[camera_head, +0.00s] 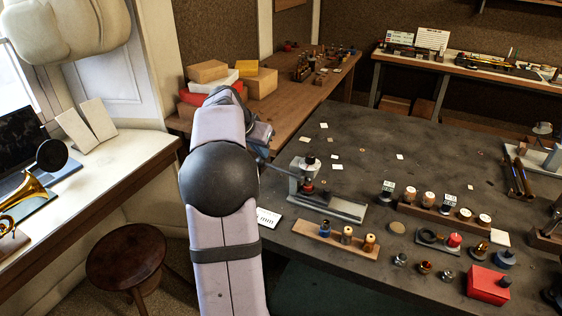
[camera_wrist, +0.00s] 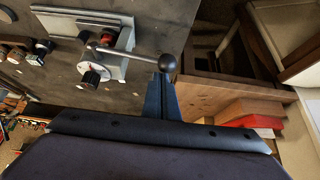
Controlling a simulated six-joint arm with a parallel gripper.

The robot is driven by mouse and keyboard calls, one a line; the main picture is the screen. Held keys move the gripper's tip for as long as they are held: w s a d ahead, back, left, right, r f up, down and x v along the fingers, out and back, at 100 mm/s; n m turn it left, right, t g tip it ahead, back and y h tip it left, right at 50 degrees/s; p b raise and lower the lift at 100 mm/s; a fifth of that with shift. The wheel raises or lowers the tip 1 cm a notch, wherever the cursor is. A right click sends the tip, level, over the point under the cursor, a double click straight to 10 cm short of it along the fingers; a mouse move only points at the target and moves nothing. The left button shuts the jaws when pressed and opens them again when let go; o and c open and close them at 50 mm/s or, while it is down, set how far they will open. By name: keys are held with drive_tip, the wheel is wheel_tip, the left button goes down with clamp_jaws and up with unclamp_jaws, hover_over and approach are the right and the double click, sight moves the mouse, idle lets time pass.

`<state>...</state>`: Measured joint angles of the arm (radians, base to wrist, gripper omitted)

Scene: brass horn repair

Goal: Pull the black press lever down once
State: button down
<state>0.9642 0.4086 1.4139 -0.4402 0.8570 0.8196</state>
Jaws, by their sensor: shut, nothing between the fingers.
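The small press (camera_head: 307,179) stands on its grey base plate on the dark workbench, just right of my arm in the head view. In the wrist view the press (camera_wrist: 108,38) is seen with its lever (camera_wrist: 130,55), a metal rod ending in a black ball knob (camera_wrist: 168,63). My gripper (camera_wrist: 161,78) is shut and empty, its fingertips right by the knob. I cannot tell whether they touch it. In the head view my gripper (camera_head: 262,134) is mostly hidden behind my own arm, and the knob is hidden there.
Several small parts and a red box (camera_head: 488,285) lie to the right. Stacked boxes (camera_head: 208,71) sit on the wooden bench behind. The workbench behind the press is mostly clear.

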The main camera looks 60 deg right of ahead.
sight(262, 160)
drive_tip(key=shift+a+f+b, duration=0.1)
drive_tip(key=shift+f+b, duration=1.15)
drive_tip(key=shift+f, duration=0.4)
idle(1.5)
drive_tip(key=shift+r, duration=0.15)
drive_tip(key=shift+w+r+p, duration=0.1)
drive_tip(key=shift+r+p, duration=3.15)
drive_tip(key=shift+r, duration=0.9)
drive_tip(key=w+a+f+n+t+y, duration=0.1)
drive_tip(key=w+a+f+n, duration=0.2)
drive_tip(key=a, duration=0.7)
drive_tip(key=w+a+f+n+y, duration=0.2)
drive_tip(key=w+a+f+n, duration=0.15)
drive_tip(key=a, duration=0.65)
drive_tip(key=w+a+f+n+t+y, duration=0.1)
drive_tip(key=w+a+f+n, duration=0.2)
drive_tip(key=a, duration=0.7)
drive_tip(key=s+a+f+n+g+y, duration=0.1)
drive_tip(key=s+a+f+n, duration=0.3)
drive_tip(key=a, duration=0.6)
drive_tip(key=s+a+f+n+g+y, duration=0.1)
drive_tip(key=s+a+f+n, duration=0.3)
drive_tip(key=s+a, duration=0.5)
drive_tip(key=shift+s+a+f+y, duration=0.3)
drive_tip(key=shift+a+f+y, duration=0.1)
drive_tip(key=shift+a, duration=0.65)
drive_tip(key=shift+r+n, duration=0.1)
drive_tip(key=shift+n, duration=0.15)
